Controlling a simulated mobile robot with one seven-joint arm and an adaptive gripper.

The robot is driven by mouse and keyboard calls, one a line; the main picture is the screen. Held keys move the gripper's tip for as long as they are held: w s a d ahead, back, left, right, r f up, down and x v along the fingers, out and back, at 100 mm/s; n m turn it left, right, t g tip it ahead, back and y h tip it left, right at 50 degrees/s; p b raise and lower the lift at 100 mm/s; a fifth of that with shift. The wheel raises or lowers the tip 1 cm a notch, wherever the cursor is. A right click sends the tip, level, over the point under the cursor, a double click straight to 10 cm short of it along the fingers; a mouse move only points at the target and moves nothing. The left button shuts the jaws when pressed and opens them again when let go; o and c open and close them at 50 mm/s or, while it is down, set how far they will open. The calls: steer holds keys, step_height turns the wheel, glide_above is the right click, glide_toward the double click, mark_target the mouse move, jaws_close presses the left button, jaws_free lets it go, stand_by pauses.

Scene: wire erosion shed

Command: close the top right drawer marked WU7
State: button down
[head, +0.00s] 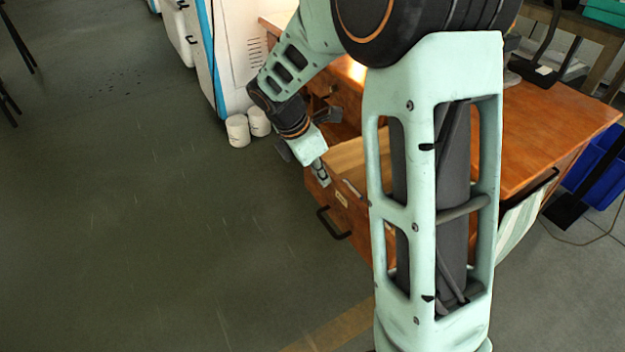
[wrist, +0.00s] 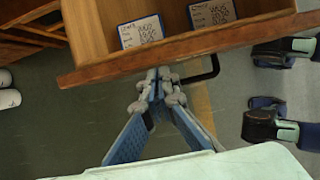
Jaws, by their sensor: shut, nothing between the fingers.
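A wooden drawer stands pulled out of the desk; its front (head: 358,222) has a small pale label (head: 341,198) and a black bar handle (head: 333,228). The label is too small to read as WU7. In the wrist view I look down into the open drawer, with its front edge (wrist: 200,52) across the picture and the handle (wrist: 210,70) below it. My gripper (head: 321,175) is shut and empty at the drawer front. In the wrist view the fingertips (wrist: 158,82) meet just outside the front edge, left of the handle; I cannot tell whether they touch.
Two white-labelled items (wrist: 141,31) (wrist: 212,11) lie in the drawer. My arm hides part of the desk (head: 555,125). Two white rolls (head: 238,131) (head: 259,121) stand on the floor by a white cabinet (head: 235,60). Blue bins (head: 598,175) are at the right.

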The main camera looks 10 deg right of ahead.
steer(key=shift+d, duration=0.15)
steer(key=w+d+p, duration=0.4)
steer(key=d+p, duration=0.2)
steer(key=d, duration=0.5)
steer(key=w+d+p, duration=0.3)
steer(key=d+p, duration=0.3)
steer(key=d, duration=0.6)
steer(key=shift+w+d, duration=0.3)
steer(key=shift+w, duration=0.1)
